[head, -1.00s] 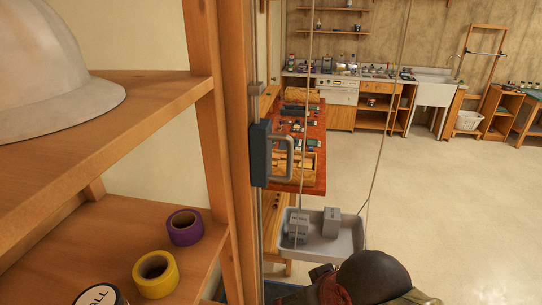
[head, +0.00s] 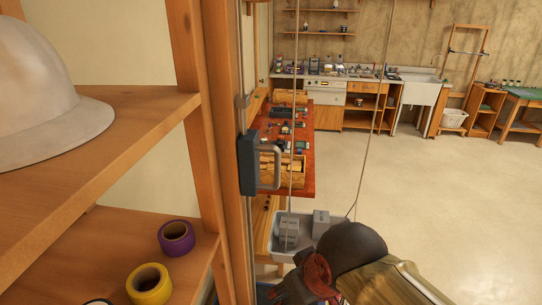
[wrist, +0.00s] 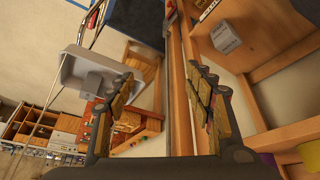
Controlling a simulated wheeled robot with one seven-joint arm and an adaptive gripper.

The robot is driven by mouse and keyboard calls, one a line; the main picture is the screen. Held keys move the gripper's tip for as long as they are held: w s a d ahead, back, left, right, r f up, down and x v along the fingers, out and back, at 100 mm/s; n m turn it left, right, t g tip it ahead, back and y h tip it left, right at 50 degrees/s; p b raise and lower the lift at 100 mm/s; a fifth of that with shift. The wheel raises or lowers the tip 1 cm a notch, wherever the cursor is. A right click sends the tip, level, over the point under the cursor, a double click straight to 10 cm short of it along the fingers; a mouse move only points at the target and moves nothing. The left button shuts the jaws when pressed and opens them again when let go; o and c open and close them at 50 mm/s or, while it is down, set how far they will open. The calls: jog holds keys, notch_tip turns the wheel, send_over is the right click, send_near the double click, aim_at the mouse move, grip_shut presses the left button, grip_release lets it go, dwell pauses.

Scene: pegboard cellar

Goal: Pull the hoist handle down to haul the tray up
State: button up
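The hoist handle is a grey D-shaped pull (head: 270,166) on a dark blue-grey block (head: 246,164), set on a vertical rod beside the wooden post in the head view. The light grey tray (head: 277,238) hangs low on thin cords with grey blocks in it, partly hidden by my arm. The tray also shows in the wrist view (wrist: 88,72). My gripper (wrist: 165,92) is open and empty, its fingers well apart. In the head view it is partly seen at the bottom, below and right of the handle, not touching it. I cannot make out the handle in the wrist view.
A wooden shelf unit (head: 100,130) stands close on the left, holding a white hard hat (head: 45,85), purple tape (head: 176,238) and yellow tape (head: 149,284). A red-topped bench (head: 300,180) stands behind the handle. Open floor (head: 450,190) lies to the right.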

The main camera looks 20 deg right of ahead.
jog(key=w+r+n+p, duration=0.1)
jog(key=w+r+p, duration=0.1)
jog(key=r, duration=0.3)
jog(key=w+r+n+g+p, duration=0.1)
jog(key=w+r+p, duration=0.1)
jog(key=r+p, duration=0.3)
jog(key=w+d+r+n+g+p, duration=0.1)
jog(key=w+r+p, duration=0.2)
jog(key=r+p, duration=0.1)
jog(key=shift+r+n, duration=0.4)
jog(key=shift+r, duration=0.25)
jog(key=c, duration=0.6)
jog(key=shift+o, duration=0.2)
jog(key=n+g+p, duration=0.3)
jog(key=n+p, duration=0.2)
jog(key=p, duration=0.7)
send_near(277, 154)
jog(key=f, duration=0.5)
jog(key=shift+w+d+f, duration=0.15)
jog(key=shift+d, duration=0.1)
jog(key=shift+w+a+p, duration=0.1)
jog(key=shift+w+p, duration=0.15)
jog(key=shift+p, duration=0.1)
jog(key=shift+w, duration=0.1)
jog(key=shift+f+p, duration=0.6)
jog(key=shift+f, duration=3.3)
jog(key=shift+c, duration=0.4)
grip_shut()
jog(key=shift+r, duration=0.1)
